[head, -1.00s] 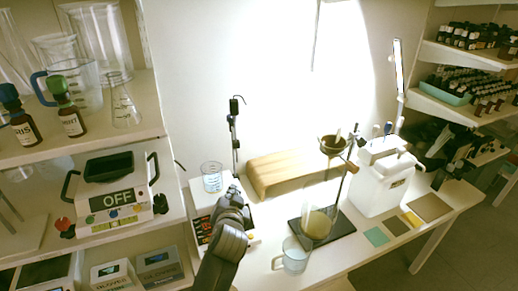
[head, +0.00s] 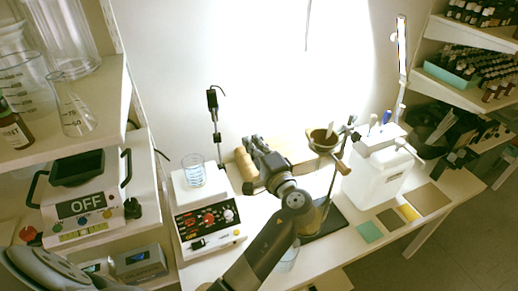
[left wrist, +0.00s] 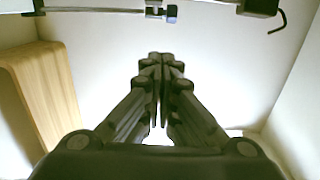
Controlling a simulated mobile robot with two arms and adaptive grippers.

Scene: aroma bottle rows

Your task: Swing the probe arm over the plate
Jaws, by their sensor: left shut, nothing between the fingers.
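The hot plate (head: 215,222), a white box with a dark control panel, stands on the bench left of centre in the head view. A glass beaker (head: 194,171) stands on it. The probe arm (head: 215,120) is a thin upright with a black head and small hook, behind the plate's right rear. In the left wrist view, a rod with a clamp (left wrist: 160,12) and a dark hook crosses the top edge. My left gripper (head: 252,142) is shut and empty, right of the probe stand and apart from it in the head view. Its closed fingers (left wrist: 158,62) point toward the rod. My right gripper is not in view.
A wooden block (head: 288,148) lies behind my left gripper. A ring stand holding a funnel (head: 322,140) and a white jug (head: 375,180) stand to the right.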

